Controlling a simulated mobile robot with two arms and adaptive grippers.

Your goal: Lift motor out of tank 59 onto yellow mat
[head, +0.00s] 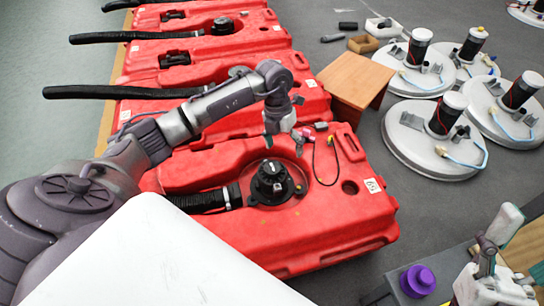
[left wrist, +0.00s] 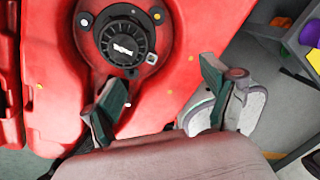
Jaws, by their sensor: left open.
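The nearest red tank (head: 340,225) bears a small number label that looks like 59. The black round motor (head: 271,182) sits upright in its top opening, with a black corrugated hose running left. My left gripper (head: 284,143) hangs above and just behind the motor, open and empty. In the left wrist view the motor (left wrist: 124,42) lies beyond the spread fingertips of the gripper (left wrist: 160,95), apart from them. A yellow patch (left wrist: 301,58), possibly the yellow mat, shows at the right edge there. My right gripper (head: 492,248) is partly in view at lower right; its jaw state is unclear.
More red tanks (head: 215,55) with black hoses stand in a row behind. A wooden stool (head: 355,80) stands beyond the tank. Several white discs with black cylinders (head: 440,135) lie on the floor at right. A purple knob (head: 417,280) is on a grey surface at lower right.

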